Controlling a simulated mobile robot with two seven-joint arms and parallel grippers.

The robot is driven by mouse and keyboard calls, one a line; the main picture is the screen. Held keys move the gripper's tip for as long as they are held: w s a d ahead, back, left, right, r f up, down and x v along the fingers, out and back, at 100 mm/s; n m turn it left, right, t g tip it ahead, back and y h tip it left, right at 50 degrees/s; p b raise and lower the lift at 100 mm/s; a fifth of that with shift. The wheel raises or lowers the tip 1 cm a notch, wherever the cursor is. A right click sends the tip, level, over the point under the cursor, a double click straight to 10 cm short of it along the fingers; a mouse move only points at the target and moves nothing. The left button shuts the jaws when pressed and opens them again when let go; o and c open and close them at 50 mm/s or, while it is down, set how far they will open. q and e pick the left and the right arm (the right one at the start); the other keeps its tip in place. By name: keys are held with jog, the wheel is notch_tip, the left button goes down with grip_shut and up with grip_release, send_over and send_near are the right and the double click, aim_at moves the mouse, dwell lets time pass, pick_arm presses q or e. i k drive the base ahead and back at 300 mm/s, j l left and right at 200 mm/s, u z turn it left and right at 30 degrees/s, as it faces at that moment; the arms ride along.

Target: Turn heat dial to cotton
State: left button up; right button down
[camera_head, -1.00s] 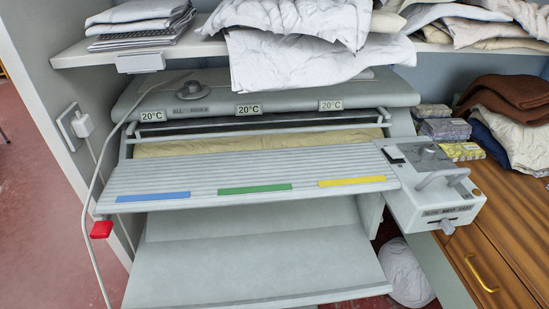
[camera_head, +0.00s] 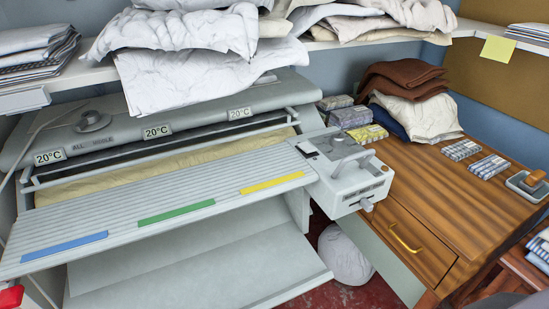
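The rotary ironer (camera_head: 150,190) stands at the left, with blue, green and yellow strips on its front board. A round grey dial (camera_head: 92,121) sits on its top cover; the lettering beside it starts with "ALL". A control box (camera_head: 348,178) is at the ironer's right end, with a black switch, a raised handle and a front lever (camera_head: 367,204). A small round part (camera_head: 343,143) on top of the box may be a dial; its marks are too small to read, and I cannot tell which is the heat dial. Neither of my grippers is in view.
Three displays on the ironer read 20°C. A shelf (camera_head: 75,83) with piled linen hangs above. A wooden cabinet (camera_head: 440,215) stands at the right, bearing folded cloths (camera_head: 420,115), small packets and a stamp on a pad (camera_head: 528,185). A white bundle (camera_head: 343,257) lies beneath.

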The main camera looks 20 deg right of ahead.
aim_at(337, 140)
jog(key=z, duration=0.8)
